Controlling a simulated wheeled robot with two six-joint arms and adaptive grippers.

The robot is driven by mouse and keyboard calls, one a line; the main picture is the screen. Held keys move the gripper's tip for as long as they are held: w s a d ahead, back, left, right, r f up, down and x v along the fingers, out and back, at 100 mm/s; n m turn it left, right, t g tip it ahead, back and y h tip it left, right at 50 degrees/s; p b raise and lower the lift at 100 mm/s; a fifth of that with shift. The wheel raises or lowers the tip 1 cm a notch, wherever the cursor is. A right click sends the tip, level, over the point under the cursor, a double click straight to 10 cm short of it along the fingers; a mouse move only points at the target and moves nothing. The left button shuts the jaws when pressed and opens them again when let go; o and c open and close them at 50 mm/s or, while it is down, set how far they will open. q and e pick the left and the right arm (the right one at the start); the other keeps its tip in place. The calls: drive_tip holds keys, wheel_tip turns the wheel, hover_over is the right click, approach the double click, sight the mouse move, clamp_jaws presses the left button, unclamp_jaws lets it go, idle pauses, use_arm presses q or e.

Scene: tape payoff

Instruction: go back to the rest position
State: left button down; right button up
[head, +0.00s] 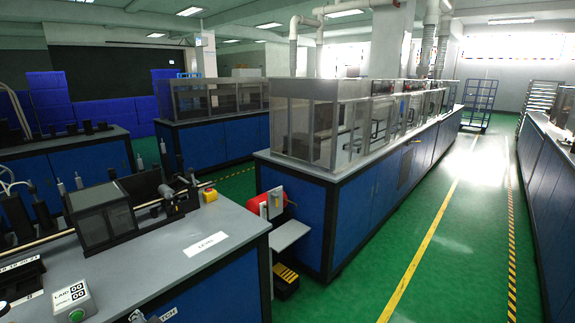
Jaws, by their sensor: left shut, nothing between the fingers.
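My right gripper is not in view. The near grey bench (165,265) fills the lower left. On it stands a machine with a dark clear-sided cover (105,222) and a rod. No tape can be made out.
A control box (73,305) with a green button sits at the bench's front left. A yellow box (209,194) stands at its far edge. A red cylinder (272,203) is beside the bench's right end. The green floor aisle (450,230) on the right is clear.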

use_arm(q)
drive_tip(key=s+d+f+n+g+h, duration=0.2)
drive_tip(key=s+d+f+g+h, duration=0.15)
drive_tip(key=s+d, duration=0.55)
drive_tip(key=s+d+f+n+g+h, duration=0.25)
drive_tip(key=s+d+f+h, duration=0.25)
drive_tip(key=s, duration=0.8)
wheel_tip(320, 180, down, 24)
drive_tip(key=s+a+g+p, duration=0.2)
drive_tip(key=a+p, duration=0.1)
drive_tip(key=s+a+f+g+p, duration=0.1)
drive_tip(key=s+f, duration=1.3)
drive_tip(key=s, duration=0.4)
drive_tip(key=shift+p, duration=0.4)
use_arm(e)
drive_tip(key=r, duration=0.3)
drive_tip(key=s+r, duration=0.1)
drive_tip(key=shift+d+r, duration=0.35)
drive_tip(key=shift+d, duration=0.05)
use_arm(q)
drive_tip(key=shift+n+y, duration=0.25)
drive_tip(key=shift+s, duration=0.1)
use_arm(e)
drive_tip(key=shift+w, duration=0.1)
